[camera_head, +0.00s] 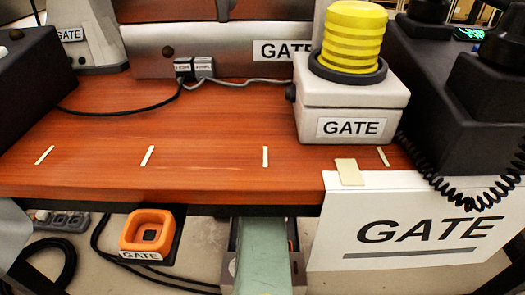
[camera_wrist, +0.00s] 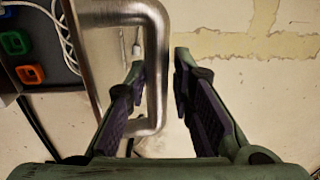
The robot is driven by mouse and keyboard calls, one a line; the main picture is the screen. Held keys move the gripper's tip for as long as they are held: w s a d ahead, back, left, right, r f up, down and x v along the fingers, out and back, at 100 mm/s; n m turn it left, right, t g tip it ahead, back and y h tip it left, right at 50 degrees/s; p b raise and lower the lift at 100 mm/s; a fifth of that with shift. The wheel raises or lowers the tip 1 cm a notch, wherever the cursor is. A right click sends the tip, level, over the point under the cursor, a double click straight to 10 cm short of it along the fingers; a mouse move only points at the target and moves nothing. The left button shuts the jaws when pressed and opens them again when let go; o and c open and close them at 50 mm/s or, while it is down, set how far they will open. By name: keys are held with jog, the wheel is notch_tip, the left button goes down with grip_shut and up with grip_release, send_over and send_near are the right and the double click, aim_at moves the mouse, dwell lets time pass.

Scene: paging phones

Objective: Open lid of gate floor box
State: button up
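In the wrist view a brushed-metal handle (camera_wrist: 157,75) stands out from a narrow metal panel (camera_wrist: 84,70), seen nearly edge-on, apparently the floor box lid. Left of the panel is a dark box interior (camera_wrist: 45,85) with green and orange sockets and white cables, so the lid looks raised. My gripper (camera_wrist: 160,62) is open, one finger inside the handle loop and the other outside it, with the handle's long bar between them. A small gap shows at the right finger; contact on the left is unclear. In the head view my arm hides most of a metal box (camera_head: 298,268) under the desk.
The wooden desk (camera_head: 200,150) overhangs my arm, with a white GATE sign (camera_head: 420,225) at its front right. An orange GATE-labelled unit (camera_head: 150,233) and dark cables (camera_head: 105,250) lie on the floor to the left. Pale, worn floor (camera_wrist: 250,110) is clear right of the gripper.

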jog(key=o, duration=0.4)
jog(key=shift+w, duration=0.1)
jog(key=r, duration=0.7)
jog(key=shift+s+r, duration=0.25)
jog(key=shift+s, duration=0.05)
jog(key=shift+a, duration=0.1)
